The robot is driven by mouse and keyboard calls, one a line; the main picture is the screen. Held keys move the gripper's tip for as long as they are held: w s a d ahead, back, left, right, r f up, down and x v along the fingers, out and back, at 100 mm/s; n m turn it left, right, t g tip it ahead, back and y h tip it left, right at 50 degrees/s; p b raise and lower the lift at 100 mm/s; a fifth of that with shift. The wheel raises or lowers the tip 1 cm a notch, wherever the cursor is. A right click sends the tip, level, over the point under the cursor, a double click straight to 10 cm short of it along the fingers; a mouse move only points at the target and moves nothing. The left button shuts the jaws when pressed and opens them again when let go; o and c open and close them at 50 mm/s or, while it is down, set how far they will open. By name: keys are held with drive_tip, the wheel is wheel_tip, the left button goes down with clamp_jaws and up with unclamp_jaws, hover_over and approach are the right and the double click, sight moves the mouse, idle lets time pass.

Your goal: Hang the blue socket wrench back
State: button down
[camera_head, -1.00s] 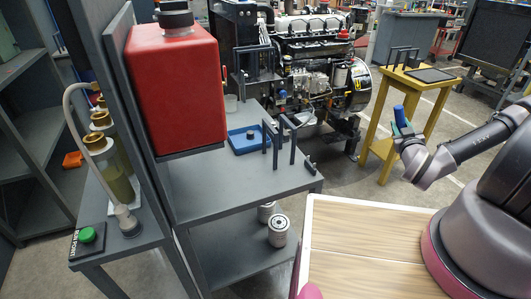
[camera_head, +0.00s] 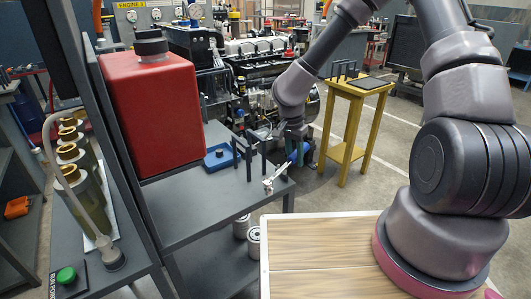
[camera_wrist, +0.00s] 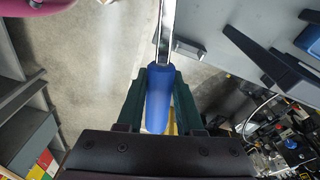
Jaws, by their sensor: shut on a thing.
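The blue socket wrench (camera_wrist: 158,98) has a blue handle and a bright metal shaft. My gripper (camera_wrist: 160,105) is shut on the blue handle in the wrist view, and the shaft points away from the fingers. In the head view, the wrench (camera_head: 268,184) is beside the front right corner of the grey bench, its metal end over or near the bench edge. My gripper (camera_head: 294,138) is just right of the bench's dark rack (camera_head: 249,153), which has upright posts. The rack also shows in the wrist view (camera_wrist: 268,60). Contact between wrench and rack cannot be told.
A yellow stand (camera_head: 349,120) with another dark rack (camera_head: 344,70) is at the right. The diesel engine is behind. Metal canisters (camera_head: 254,240) sit on the lower shelf.

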drive_tip(key=s+a+r+m+y, duration=0.2)
drive_tip(key=s+a+r+m, duration=0.15)
drive_tip(key=a, duration=0.55)
drive_tip(key=shift+n+g, duration=0.35)
drive_tip(key=shift+g, duration=0.05)
drive_tip(key=shift+w+a+f, duration=0.1)
drive_tip(key=shift+w+f, duration=0.05)
drive_tip(key=shift+f, duration=1.6)
drive_tip(key=shift+w+a+f, duration=0.1)
drive_tip(key=shift+f, duration=1.6)
drive_tip(key=shift+d+f, duration=0.15)
drive_tip(key=shift+f, duration=0.55)
drive_tip(key=shift+c, duration=0.8)
unclamp_jaws()
drive_tip(key=shift+r, duration=0.3)
drive_tip(key=shift+r, duration=1.45)
